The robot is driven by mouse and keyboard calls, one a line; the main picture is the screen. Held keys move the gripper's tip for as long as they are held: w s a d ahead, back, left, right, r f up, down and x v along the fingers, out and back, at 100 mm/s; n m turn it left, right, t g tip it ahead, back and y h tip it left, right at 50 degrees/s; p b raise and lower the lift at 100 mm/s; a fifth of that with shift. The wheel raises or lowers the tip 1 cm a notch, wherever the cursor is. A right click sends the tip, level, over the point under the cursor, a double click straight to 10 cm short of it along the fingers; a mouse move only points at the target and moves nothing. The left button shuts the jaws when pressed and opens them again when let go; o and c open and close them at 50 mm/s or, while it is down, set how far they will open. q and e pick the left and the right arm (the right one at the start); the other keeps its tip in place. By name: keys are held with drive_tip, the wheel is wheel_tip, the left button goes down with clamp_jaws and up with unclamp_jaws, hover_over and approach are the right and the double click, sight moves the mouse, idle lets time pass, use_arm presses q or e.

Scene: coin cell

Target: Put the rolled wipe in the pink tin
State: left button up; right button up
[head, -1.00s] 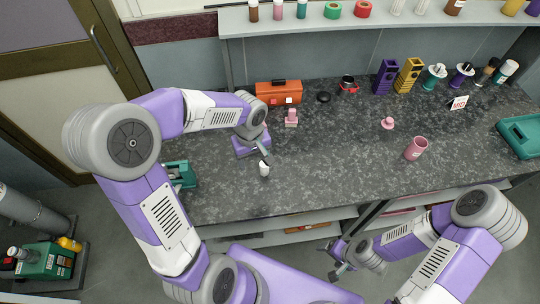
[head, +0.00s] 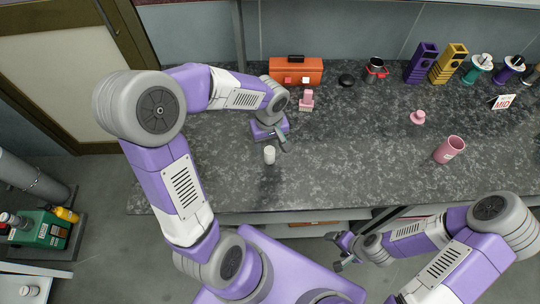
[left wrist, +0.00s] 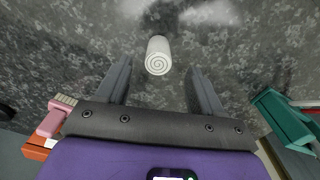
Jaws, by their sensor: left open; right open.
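The rolled wipe (head: 269,155) is a small white cylinder standing on the dark speckled counter. In the left wrist view the wipe (left wrist: 157,56) shows its spiral end, just beyond and between the fingertips. My left gripper (head: 284,145) is open and empty, close to the wipe on its upper right; its two fingers (left wrist: 160,68) show apart in the left wrist view. The pink tin (head: 448,150) is a pink cup-like cylinder, open at the top, at the right of the counter. My right gripper (head: 342,252) is open, low in front of the counter.
A pink knobbed piece (head: 417,118) lies behind the tin. An orange toolbox (head: 296,71), a pink brush (head: 306,100), a black disc (head: 346,80) and purple (head: 422,63) and yellow (head: 449,64) holders stand farther back. The counter between wipe and tin is clear.

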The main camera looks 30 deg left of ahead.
sight(270, 150)
use_arm(q)
drive_tip(key=f+b, duration=0.1)
drive_tip(key=f, duration=0.4)
drive_tip(key=shift+w+b, duration=0.2)
drive_tip(key=shift+b, duration=0.2)
drive_tip(key=c, duration=1.2)
